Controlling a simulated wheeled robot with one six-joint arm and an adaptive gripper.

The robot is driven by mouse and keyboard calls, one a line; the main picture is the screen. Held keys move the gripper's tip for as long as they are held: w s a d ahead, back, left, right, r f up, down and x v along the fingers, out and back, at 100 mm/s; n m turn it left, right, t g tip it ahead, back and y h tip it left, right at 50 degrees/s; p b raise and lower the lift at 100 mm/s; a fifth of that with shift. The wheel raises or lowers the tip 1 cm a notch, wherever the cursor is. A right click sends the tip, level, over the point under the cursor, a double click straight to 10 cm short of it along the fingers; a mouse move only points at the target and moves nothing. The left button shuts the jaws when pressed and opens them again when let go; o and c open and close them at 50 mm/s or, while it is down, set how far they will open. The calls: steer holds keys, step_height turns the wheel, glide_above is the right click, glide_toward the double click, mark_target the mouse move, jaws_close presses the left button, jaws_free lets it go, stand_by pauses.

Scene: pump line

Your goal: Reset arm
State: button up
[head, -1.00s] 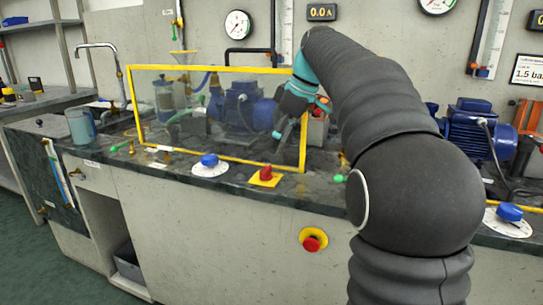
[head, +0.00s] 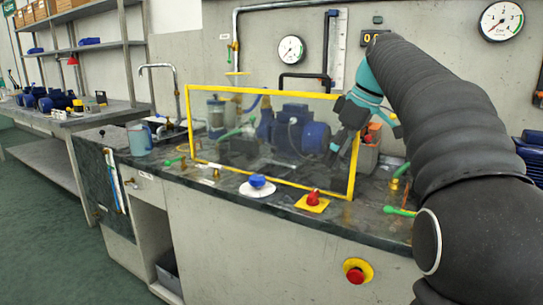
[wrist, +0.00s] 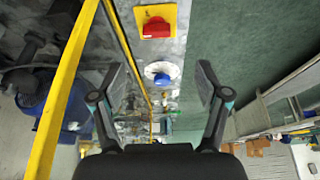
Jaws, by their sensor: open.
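My arm reaches in from the right in the head view and bends down over the bench. My gripper (head: 368,124) hangs near the right end of the yellow-framed clear guard (head: 257,89). In the wrist view my gripper (wrist: 158,83) has its two fingers spread wide apart with nothing between them touching. Beyond the fingers, the wrist view shows a red knob on a yellow plate (wrist: 155,27) and a blue knob (wrist: 161,79).
A blue pump motor (head: 301,137) stands behind the guard. The bench front carries a red emergency button (head: 355,275). A grey-blue jug (head: 139,140) stands at the bench's left end. Shelving (head: 85,54) stands at the far left. Green floor lies open at left.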

steer(key=s+a+f+m+t+h, duration=0.1)
steer(key=s+f+m, duration=0.4)
steer(key=s+f, duration=0.6)
steer(key=s+a+f+m+t+h, duration=0.2)
steer(key=s+f+m, duration=0.3)
steer(key=s+f, duration=0.6)
steer(key=shift+s+a+f+h, duration=0.35)
steer(key=shift+s+a, duration=0.3)
steer(key=shift+s, duration=2.1)
